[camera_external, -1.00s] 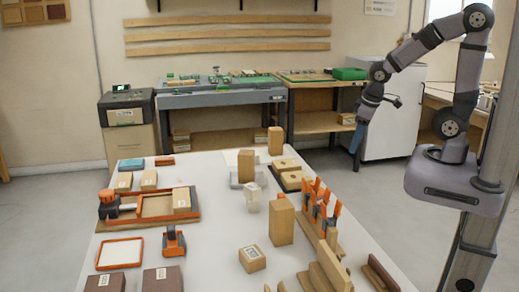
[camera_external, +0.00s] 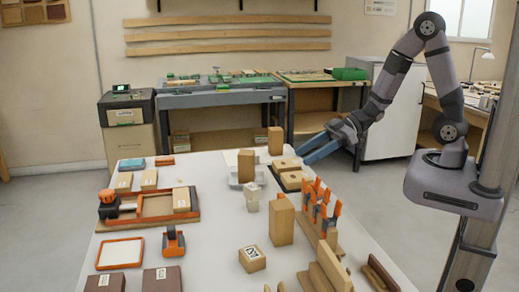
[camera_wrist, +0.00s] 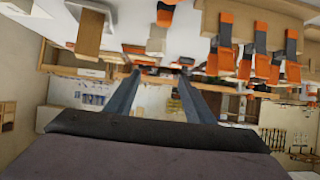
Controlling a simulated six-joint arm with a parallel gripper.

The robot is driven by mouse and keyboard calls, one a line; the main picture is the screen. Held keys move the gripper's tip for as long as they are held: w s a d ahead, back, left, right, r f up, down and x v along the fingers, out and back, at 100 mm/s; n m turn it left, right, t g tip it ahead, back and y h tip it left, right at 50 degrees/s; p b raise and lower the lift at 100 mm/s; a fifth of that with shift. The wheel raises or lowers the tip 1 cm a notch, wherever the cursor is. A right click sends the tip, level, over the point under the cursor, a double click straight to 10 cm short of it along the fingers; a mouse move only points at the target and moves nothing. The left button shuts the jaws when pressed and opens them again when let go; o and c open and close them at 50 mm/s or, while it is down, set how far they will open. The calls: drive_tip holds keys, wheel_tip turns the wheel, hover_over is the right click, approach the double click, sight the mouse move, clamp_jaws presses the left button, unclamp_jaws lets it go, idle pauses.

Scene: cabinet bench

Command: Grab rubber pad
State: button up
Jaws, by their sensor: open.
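No object is plainly marked as the rubber pad. A flat teal block (camera_external: 132,164) lies at the far left of the white table and may be it; I cannot tell for sure. Dark brown blocks (camera_external: 162,279) lie at the near left edge. My gripper (camera_external: 306,155) is over the far right part of the table, its fingers spread and pointing left. In the wrist view my gripper (camera_wrist: 159,73) shows two separated fingers with nothing held between them. The teal block cannot be made out in the wrist view.
Orange-handled tools (camera_external: 322,205) stand in a wooden rack at the right. Tall wooden blocks (camera_external: 281,220) stand mid-table. A wooden tray (camera_external: 150,219) with an orange-black tool lies at the left. The table's centre-left (camera_external: 215,215) is clear.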

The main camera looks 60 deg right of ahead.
wheel_tip(320, 180, down, 10)
drive_tip(key=shift+f, duration=0.1)
drive_tip(key=shift+p+x, duration=1)
drive_tip(key=shift+x, duration=2.65)
drive_tip(key=shift+w, duration=0.15)
drive_tip(key=c, duration=1.1)
